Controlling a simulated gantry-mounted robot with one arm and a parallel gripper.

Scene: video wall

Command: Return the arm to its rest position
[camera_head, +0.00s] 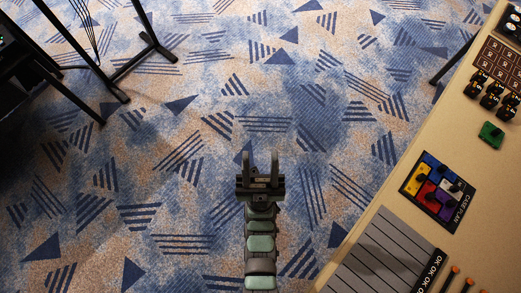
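My gripper (261,165) is near the middle of the camera_head view, over the patterned carpet. Its two dark fingers stand apart with a gap between them. Nothing shows between the fingers. My arm (260,245), with pale green and dark links, runs from the bottom edge up to the gripper. The gripper is clear of the table at the right.
A beige table (385,185) fills the right side, with a coloured block case plan (438,191), a green part (491,134), a lined sheet (385,258) and several black parts. Black stand legs (100,75) are upper left. Carpet (170,190) lies open around the gripper.

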